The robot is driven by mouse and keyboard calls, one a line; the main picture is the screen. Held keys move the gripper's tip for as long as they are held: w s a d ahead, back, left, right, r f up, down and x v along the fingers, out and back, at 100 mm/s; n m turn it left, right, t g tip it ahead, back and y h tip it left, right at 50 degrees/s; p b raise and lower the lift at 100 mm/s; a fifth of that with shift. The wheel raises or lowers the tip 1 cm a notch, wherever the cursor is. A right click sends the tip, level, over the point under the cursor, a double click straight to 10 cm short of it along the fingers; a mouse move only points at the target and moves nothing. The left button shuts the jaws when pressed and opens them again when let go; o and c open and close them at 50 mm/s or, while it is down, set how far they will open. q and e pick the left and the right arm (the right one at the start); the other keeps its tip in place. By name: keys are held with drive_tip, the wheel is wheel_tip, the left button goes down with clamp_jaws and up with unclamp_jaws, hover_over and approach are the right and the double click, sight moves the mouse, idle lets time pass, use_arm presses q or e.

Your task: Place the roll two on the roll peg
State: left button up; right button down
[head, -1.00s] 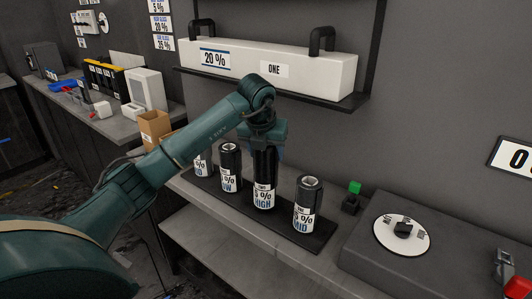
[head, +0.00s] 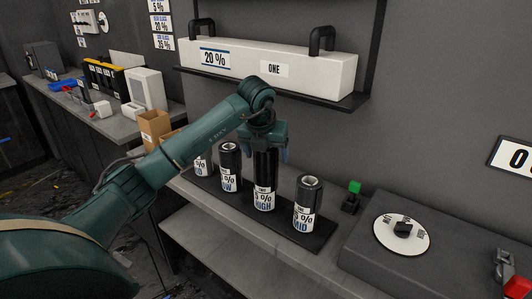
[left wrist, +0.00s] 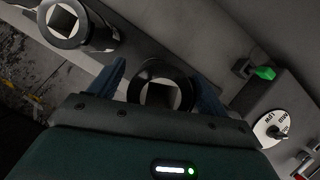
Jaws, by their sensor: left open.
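A black film roll marked HIGH (head: 264,185) stands upright on a long black base (head: 313,240). My left gripper (head: 268,156) is over it from above, open, with one blue finger on each side of its upper part. In the left wrist view the roll's round top with a square hole (left wrist: 160,82) lies between the two spread fingers, which look apart from it. Other upright rolls are one marked MID (head: 307,205), one with a label ending in W (head: 229,170) and one partly hidden by my arm (head: 203,163). I cannot tell which is roll two. No bare roll peg shows. My right gripper is not in view.
A white box marked 20 % ONE (head: 300,75) sits on a wall shelf above. A grey block with a white dial (head: 402,236) and a small green-topped item (head: 353,192) are to the right. Cardboard boxes (head: 155,129) stand behind my arm.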

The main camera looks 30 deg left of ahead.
use_arm(q)
drive_tip(key=v, duration=1.2)
drive_tip(key=shift+b, duration=0.3)
drive_tip(key=shift+f, duration=0.1)
